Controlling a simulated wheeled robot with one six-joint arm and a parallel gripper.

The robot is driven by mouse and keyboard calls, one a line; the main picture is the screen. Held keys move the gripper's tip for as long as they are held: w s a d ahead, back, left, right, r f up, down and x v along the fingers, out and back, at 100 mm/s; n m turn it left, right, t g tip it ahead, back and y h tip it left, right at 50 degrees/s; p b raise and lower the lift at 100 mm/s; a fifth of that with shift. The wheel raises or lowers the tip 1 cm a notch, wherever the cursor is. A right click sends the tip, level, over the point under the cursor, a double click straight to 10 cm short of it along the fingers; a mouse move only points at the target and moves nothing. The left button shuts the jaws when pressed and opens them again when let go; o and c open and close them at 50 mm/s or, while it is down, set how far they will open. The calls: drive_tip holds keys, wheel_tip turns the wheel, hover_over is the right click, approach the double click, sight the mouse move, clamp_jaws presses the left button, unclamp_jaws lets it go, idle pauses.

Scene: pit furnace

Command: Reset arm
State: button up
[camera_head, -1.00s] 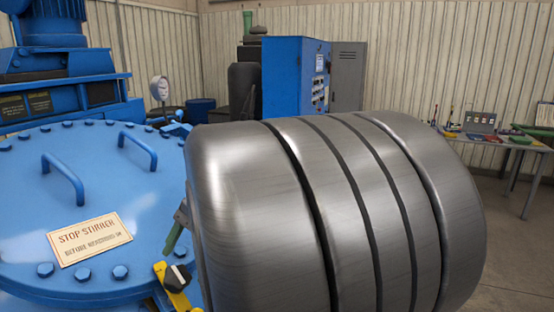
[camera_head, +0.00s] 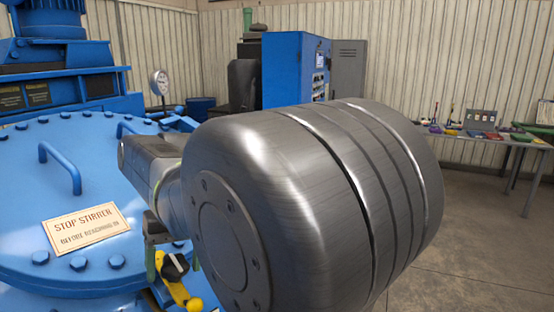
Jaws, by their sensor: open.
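My arm's large grey metal joint fills the middle of the view and hides much of what lies behind it. My gripper (camera_head: 171,266) shows only in part, low at the left of that joint. Its green fingers point down and stand apart, so it looks open. A yellow lever with a black knob (camera_head: 176,268) shows between and below the fingers. I cannot tell whether they touch it. Nothing is seen held.
A blue round lid (camera_head: 35,180) with bolts, handles and a warning sign (camera_head: 85,230) fills the left. A gauge (camera_head: 160,82) and a blue cabinet (camera_head: 283,70) stand behind. A table (camera_head: 510,142) with small items is at the back right. Floor at right is clear.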

drive_tip(key=n+b, duration=0.1)
drive_tip(key=n+t+b, duration=0.1)
drive_tip(key=n+h+b, duration=0.1)
drive_tip(key=n, duration=0.1)
drive_tip(key=shift+s+a+f, duration=0.1)
drive_tip(key=shift+f, duration=0.15)
drive_tip(key=shift+r+n+t+h+b, duration=0.25)
drive_tip(key=shift+n+t+b, duration=0.35)
drive_tip(key=shift+n, duration=0.4)
